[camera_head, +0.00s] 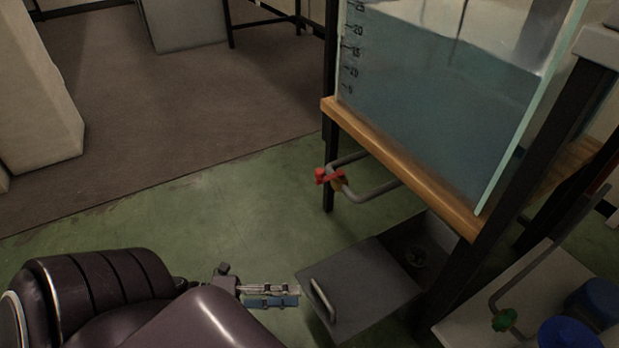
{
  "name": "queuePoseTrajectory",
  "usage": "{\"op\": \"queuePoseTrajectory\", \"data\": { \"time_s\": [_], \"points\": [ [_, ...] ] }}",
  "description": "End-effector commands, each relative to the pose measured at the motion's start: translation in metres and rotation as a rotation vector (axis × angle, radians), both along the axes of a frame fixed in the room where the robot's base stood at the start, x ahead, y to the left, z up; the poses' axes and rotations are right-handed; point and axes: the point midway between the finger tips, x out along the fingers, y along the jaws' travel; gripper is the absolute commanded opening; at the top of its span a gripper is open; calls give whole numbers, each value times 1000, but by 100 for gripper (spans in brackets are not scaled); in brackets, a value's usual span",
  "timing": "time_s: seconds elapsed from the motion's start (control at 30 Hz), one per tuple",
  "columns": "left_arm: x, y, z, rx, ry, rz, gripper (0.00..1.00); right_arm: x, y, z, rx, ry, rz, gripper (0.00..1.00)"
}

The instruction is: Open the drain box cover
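The drain box cover (362,284) is a flat grey plate with a pale bar handle (322,300) along its left edge. It lies low, below the tank. To its right, part of the dark inside of the drain box (428,246) shows, with a small round fitting in it. My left gripper (297,295) is just left of the handle, its fingers pointing right towards it. The two fingers look close together, and I cannot tell whether they are open or shut. No hold on the handle is visible. My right gripper is out of view.
A water tank (440,120) on a wooden frame (400,165) with dark legs stands above the box. A grey pipe with a red valve handle (329,176) juts out over it. Blue containers (568,333) and a green valve (504,320) are at lower right. Green floor at left is clear.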

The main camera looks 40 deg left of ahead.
Motion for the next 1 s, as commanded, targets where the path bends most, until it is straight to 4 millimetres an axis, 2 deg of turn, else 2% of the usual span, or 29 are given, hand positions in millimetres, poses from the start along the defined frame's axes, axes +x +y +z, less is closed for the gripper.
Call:
{"op": "queuePoseTrajectory", "data": {
  "time_s": [0.1,0.3,1.0],
  "points": [
    [-14,13,3,1,3,0,27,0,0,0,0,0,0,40],
    [-23,22,6,1,1,0,27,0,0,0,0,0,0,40],
    [-24,22,6,1,1,0,27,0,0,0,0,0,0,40]
  ]
}}
